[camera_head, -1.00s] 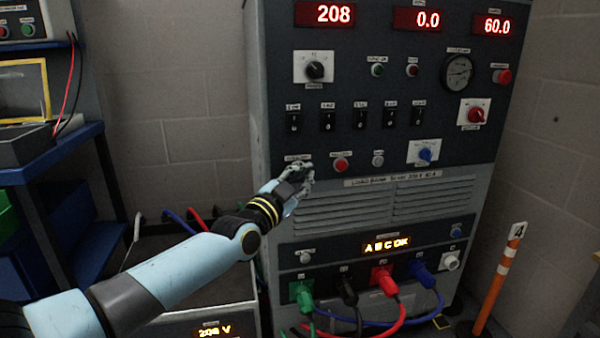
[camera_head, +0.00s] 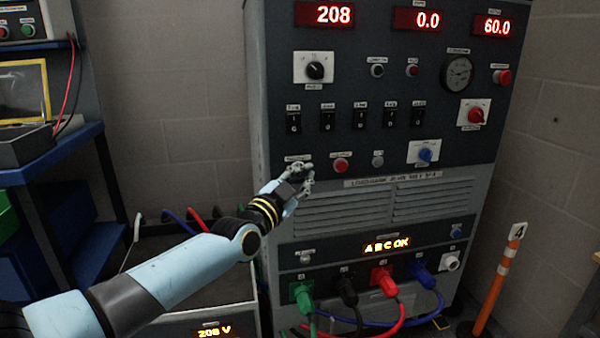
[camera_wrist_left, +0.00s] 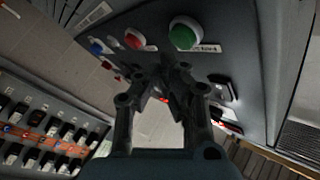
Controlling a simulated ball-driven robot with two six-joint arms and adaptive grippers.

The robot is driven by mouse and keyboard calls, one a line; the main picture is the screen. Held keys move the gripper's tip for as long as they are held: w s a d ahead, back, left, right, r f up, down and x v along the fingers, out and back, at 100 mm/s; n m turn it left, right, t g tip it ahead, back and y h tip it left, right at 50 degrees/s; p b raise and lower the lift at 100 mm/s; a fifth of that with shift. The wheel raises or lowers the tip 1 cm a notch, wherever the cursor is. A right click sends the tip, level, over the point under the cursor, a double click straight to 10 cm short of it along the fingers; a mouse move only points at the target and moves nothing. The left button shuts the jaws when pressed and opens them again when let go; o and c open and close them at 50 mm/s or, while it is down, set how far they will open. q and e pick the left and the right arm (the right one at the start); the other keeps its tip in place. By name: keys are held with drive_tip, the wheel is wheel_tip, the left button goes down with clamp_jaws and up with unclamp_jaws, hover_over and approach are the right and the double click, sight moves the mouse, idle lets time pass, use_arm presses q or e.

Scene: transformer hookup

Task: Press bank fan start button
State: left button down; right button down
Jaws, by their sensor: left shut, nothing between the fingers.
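The load bank cabinet (camera_head: 450,165) stands in front of me. In the left wrist view a green button (camera_wrist_left: 183,35) with a white rim and a label sits on its panel, with a red button (camera_wrist_left: 134,39) beside it. In the head view the red button (camera_head: 341,165) shows right of my gripper, while the green one is hidden behind the fingers. My left gripper (camera_head: 306,176) is shut and empty, at the panel below a small label. In the wrist view its fingertips (camera_wrist_left: 172,76) lie just below the green button; I cannot tell whether they touch it.
Above are a row of black switches (camera_head: 360,117), a black knob (camera_head: 315,70) and red displays (camera_head: 325,14). Coloured plugs (camera_head: 382,279) with cables are low on the cabinet. An orange post (camera_head: 497,280) stands right, a blue shelf (camera_head: 50,158) left.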

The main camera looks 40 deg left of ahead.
use_arm(q)
drive_tip(key=shift+a, duration=0.1)
drive_tip(key=shift+w+a, duration=0.25)
drive_tip(key=shift+w, duration=0.05)
drive_tip(key=shift+w+a, duration=0.3)
drive_tip(key=shift+a, duration=0.05)
idle(0.7)
drive_tip(key=shift+s+d+p, duration=0.45)
drive_tip(key=shift+s+d, duration=0.15)
drive_tip(key=shift+d, duration=0.1)
